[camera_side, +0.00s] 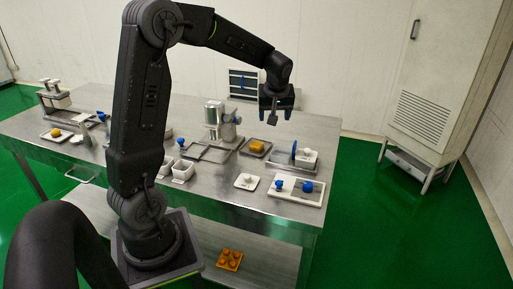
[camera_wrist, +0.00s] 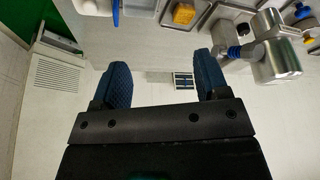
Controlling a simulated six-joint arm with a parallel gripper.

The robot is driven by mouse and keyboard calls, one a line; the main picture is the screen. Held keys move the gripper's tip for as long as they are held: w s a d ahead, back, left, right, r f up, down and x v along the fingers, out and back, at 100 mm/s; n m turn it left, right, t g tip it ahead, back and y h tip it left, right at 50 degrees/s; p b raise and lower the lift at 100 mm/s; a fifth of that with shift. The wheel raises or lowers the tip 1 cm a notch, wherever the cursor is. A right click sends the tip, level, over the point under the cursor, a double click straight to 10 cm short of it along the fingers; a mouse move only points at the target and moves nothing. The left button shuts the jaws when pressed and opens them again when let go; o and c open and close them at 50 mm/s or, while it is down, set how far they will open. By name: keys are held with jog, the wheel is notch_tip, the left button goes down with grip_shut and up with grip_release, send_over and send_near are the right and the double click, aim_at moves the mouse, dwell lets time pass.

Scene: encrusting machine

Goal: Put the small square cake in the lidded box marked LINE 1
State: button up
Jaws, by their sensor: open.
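A small yellow-orange square cake (camera_side: 257,146) sits on a dark tray at the back right of the steel table. It also shows at the top of the wrist view (camera_wrist: 183,14). My gripper (camera_side: 279,116) is open and empty, above and a little right of the cake, clear of the table. In the wrist view my gripper (camera_wrist: 160,68) shows two blue fingers apart with nothing between them. A white lidded box with a knob (camera_side: 307,157) stands at the right rear, and a flat white lidded piece (camera_side: 246,182) lies nearer the front. I cannot read LINE 1 on either.
A white board with blue knobs (camera_side: 310,198) lies at the right front corner. A steel machine (camera_side: 216,118) stands left of the cake. Another yellow piece (camera_side: 57,133) lies on a tray far left. An orange mould (camera_side: 229,260) is on the lower shelf.

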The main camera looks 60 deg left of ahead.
jog(key=w+a+f+n+g, duration=0.15)
jog(key=a+f+n, duration=0.25)
jog(key=a+f, duration=0.45)
send_over(257, 144)
jog(key=d, duration=0.3)
notch_tip(257, 144, down, 6)
jog(key=shift+a+r, duration=0.1)
jog(key=shift+y, duration=0.3)
jog(key=shift+x, duration=3.1)
jog(key=shift+s+a+r, duration=0.1)
jog(key=shift+s+a, duration=0.05)
jog(key=shift+a, duration=0.05)
jog(key=c, duration=0.6)
jog(key=shift+r, duration=0.1)
jog(key=shift+c, duration=0.2)
